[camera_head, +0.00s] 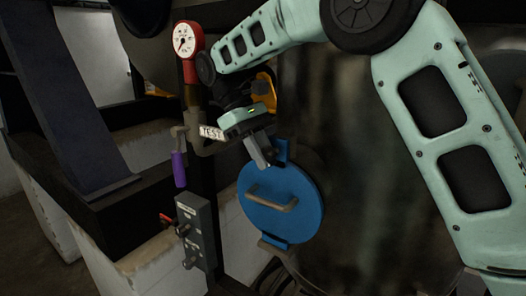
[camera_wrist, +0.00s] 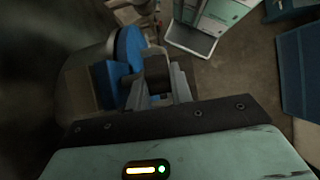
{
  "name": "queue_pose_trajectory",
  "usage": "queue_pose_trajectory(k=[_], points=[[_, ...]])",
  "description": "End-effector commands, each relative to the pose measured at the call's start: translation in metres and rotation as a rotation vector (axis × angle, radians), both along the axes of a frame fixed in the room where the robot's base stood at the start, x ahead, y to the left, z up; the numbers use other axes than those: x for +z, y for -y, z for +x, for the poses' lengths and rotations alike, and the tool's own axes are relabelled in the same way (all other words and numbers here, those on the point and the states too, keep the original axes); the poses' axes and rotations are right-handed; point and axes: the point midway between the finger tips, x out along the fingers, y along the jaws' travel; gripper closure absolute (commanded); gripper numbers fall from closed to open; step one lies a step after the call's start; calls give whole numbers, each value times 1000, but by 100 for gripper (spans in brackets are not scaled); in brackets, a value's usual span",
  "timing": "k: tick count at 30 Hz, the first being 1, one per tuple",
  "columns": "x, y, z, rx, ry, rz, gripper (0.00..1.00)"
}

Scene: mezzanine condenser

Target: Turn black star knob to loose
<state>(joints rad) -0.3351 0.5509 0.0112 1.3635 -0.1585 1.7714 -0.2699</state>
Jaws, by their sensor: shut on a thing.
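The black star knob (camera_wrist: 157,68) shows as a dark block between my fingers in the wrist view; its star shape cannot be made out. In the head view it is hidden behind my gripper (camera_head: 262,156). My gripper, also in the wrist view (camera_wrist: 160,90), is shut on the knob. The fingers point down at the top edge of a round blue cover (camera_head: 278,208), beside its upper blue lug (camera_head: 282,148). The cover sits flat against the large dark vessel (camera_head: 335,190) and also shows edge-on in the wrist view (camera_wrist: 130,45).
A grey bar handle (camera_head: 272,202) stands out from the cover. Left of my gripper are a red gauge (camera_head: 186,41), a TEST tag (camera_head: 211,133), a purple-handled lever (camera_head: 178,168) and a grey switch box (camera_head: 194,230). Open floor (camera_wrist: 235,75) lies beyond in the wrist view.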

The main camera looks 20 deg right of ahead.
Motion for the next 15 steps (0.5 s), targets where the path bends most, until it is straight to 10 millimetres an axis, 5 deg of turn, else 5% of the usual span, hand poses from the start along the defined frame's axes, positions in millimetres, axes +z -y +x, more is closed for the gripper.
queue_pose_trajectory(k=[11,12,15], points=[[1,0,1,1,0,-2,100],[1,0,1,1,0,-2,75],[1,0,1,1,0,-1,56]])
